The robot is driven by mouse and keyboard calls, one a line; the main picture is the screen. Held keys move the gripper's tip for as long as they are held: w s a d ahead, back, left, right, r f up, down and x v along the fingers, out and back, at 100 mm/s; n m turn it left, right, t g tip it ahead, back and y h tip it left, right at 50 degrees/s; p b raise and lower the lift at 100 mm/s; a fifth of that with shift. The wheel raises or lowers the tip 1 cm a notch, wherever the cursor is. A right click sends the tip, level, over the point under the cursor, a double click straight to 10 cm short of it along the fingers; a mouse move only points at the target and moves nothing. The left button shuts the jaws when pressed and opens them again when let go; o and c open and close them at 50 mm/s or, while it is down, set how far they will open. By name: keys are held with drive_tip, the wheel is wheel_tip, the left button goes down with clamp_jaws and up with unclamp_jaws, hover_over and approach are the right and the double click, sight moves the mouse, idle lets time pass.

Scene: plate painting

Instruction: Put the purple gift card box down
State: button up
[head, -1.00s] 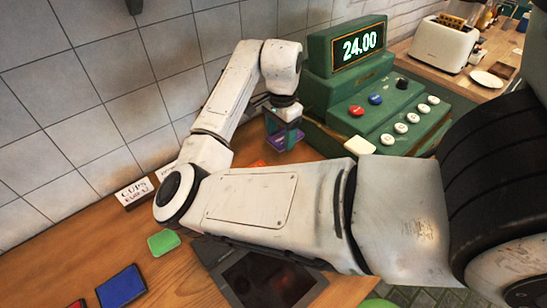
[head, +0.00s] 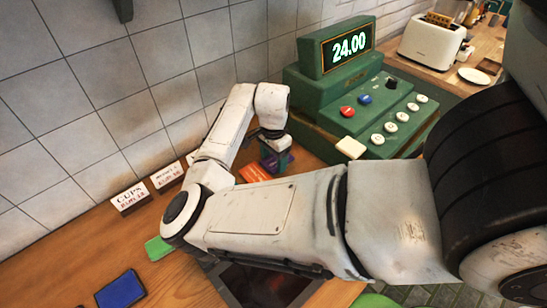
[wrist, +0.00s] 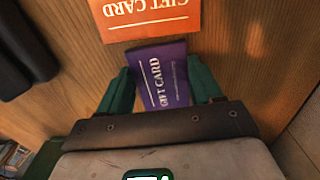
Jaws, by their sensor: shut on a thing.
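The purple gift card box (wrist: 164,80) is between the two green fingers of my gripper (wrist: 160,72) in the wrist view, its lettering facing the camera. My gripper is shut on it. In the head view my gripper (head: 276,158) is low over the wooden counter, left of the green register, and the box is mostly hidden by the fingers. I cannot tell whether the box touches the counter.
An orange gift card (wrist: 150,18) lies just beyond the purple box. The green cash register (head: 365,110) reads 24.00. Price signs (head: 130,197) stand along the wall. A green card (head: 159,248) and a blue card (head: 120,290) lie at the lower left.

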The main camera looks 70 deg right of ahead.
sight(274, 162)
drive_tip(key=shift+f, duration=0.15)
drive_tip(key=o, duration=1)
wheel_tip(274, 162, up, 12)
drive_tip(key=shift+r+b, duration=0.25)
drive_tip(key=shift+b, duration=0.75)
